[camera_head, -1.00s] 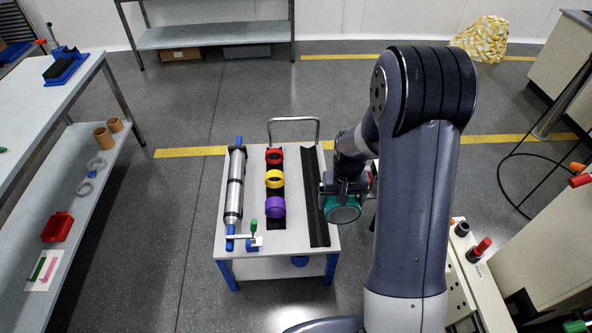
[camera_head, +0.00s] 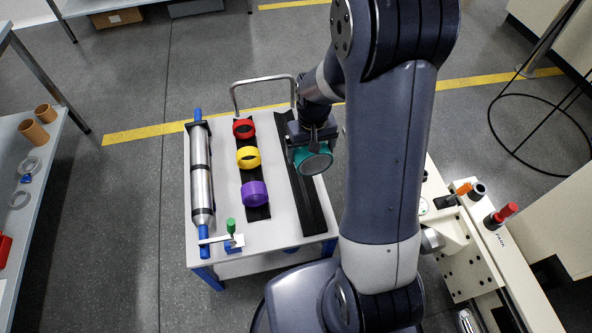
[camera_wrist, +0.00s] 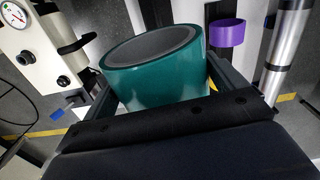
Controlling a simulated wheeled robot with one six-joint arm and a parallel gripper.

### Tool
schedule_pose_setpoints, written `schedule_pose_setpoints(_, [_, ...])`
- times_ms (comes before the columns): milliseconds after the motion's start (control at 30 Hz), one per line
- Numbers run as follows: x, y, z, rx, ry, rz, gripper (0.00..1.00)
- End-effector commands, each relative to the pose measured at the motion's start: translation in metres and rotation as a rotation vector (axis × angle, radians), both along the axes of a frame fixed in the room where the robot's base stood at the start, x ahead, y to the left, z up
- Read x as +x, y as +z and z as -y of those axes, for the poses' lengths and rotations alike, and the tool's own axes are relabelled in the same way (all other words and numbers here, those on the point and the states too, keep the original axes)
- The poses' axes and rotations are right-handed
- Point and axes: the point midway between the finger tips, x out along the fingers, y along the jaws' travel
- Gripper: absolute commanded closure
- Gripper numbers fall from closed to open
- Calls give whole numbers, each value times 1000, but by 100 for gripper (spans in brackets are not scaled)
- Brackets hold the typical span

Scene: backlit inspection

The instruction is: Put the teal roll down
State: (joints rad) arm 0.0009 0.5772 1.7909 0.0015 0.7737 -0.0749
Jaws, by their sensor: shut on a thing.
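My gripper (camera_head: 311,148) is shut on the teal roll (camera_head: 314,162), which shows as a teal ring with a dark grey inside. In the wrist view the teal roll (camera_wrist: 155,85) sits between the two fingers, its open end tilted toward the top of the picture. In the head view the roll overlaps the right black rail (camera_head: 312,205) on the cart (camera_head: 222,170). I cannot tell the gap beneath it. No roll shows on the visible part of that rail.
Red (camera_head: 243,130), yellow (camera_head: 248,160) and purple (camera_head: 255,195) rolls sit in a row on the left black rail. A silver cylinder (camera_head: 202,180) lies along the cart's left side. A metal handle (camera_head: 262,82) rises at the back. A white bench (camera_head: 485,270) stands right.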

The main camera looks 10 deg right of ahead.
Motion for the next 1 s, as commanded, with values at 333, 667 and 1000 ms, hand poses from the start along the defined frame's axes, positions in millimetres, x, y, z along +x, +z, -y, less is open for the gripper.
schedule_pose_setpoints(333, [-18,-69,0,1,39,2,32])
schedule_pose_setpoints(667, [-34,-114,0,1,73,2,32])
schedule_pose_setpoints(1000, [-39,-143,0,2,85,-2,32])
